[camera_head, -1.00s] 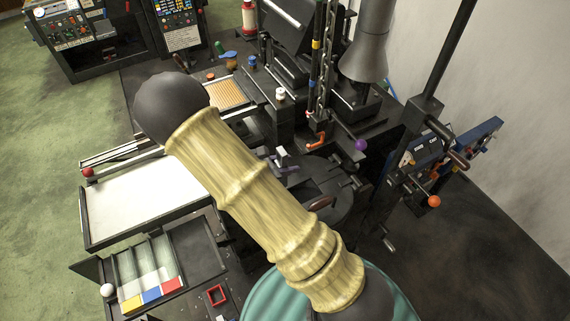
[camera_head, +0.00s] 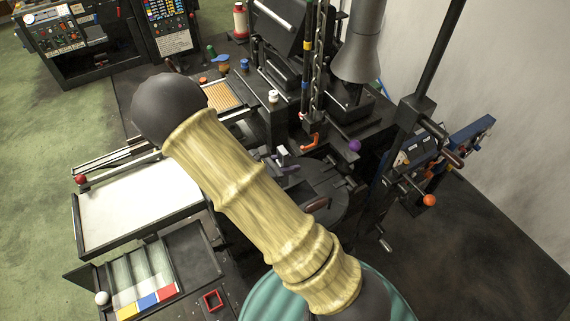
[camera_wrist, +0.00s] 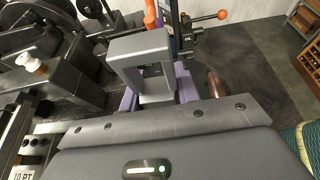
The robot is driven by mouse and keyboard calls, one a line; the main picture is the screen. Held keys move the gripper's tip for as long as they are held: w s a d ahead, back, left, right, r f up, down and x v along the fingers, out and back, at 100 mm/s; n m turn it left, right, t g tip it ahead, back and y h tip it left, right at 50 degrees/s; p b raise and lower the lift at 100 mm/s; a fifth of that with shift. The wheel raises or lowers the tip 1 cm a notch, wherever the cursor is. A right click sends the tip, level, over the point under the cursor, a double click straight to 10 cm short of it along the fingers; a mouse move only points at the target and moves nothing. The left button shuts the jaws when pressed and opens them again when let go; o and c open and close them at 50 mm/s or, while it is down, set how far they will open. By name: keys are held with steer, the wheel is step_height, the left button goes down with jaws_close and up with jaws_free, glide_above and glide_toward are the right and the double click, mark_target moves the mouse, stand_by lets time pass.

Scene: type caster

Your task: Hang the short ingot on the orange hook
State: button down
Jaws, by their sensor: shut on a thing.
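The short ingot (camera_wrist: 140,52) is a grey block with a dark rectangular opening, seen in the wrist view. My gripper (camera_wrist: 158,92) has purple fingers shut on it, one on each side. In the head view the ingot (camera_head: 283,151) is small and pale, held in my gripper (camera_head: 277,163) beyond my yellow arm. The orange hook (camera_head: 310,141) is just up and right of the ingot there, on the dark machine. In the wrist view the orange hook (camera_wrist: 150,14) shows just above the ingot's upper edge. Whether they touch cannot be told.
A chain (camera_head: 318,75) hangs above the hook. A purple knob (camera_head: 355,146) is to its right. A round dark plate (camera_head: 325,205) lies below my gripper. A lever with an orange ball (camera_head: 429,200) sticks out at the right. A white-topped tray (camera_head: 135,205) is at the left.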

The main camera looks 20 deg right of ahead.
steer(key=shift+w+d, duration=0.2)
steer(key=shift+d, duration=0.25)
steer(key=shift+s+d, duration=0.1)
steer(key=shift+d, duration=0.15)
steer(key=shift+d, duration=0.2)
steer(key=shift+d+b, duration=0.3)
steer(key=shift+w+d+b, duration=0.25)
steer(key=shift+d+b, duration=0.05)
steer(key=shift+d, duration=0.65)
steer(key=shift+w+d+b, duration=0.2)
steer(key=shift+d+b, duration=0.1)
steer(key=shift+d, duration=0.65)
steer(key=shift+w+d+b, duration=0.25)
steer(key=shift+d+b, duration=0.05)
steer(key=shift+d, duration=0.65)
stand_by(1.0)
steer(key=shift+d+f+b, duration=0.1)
steer(key=shift+f+b, duration=0.8)
steer(key=shift+f, duration=0.05)
stand_by(1.2)
steer(key=shift+s+f, duration=0.1)
steer(key=shift+f, duration=0.15)
stand_by(0.5)
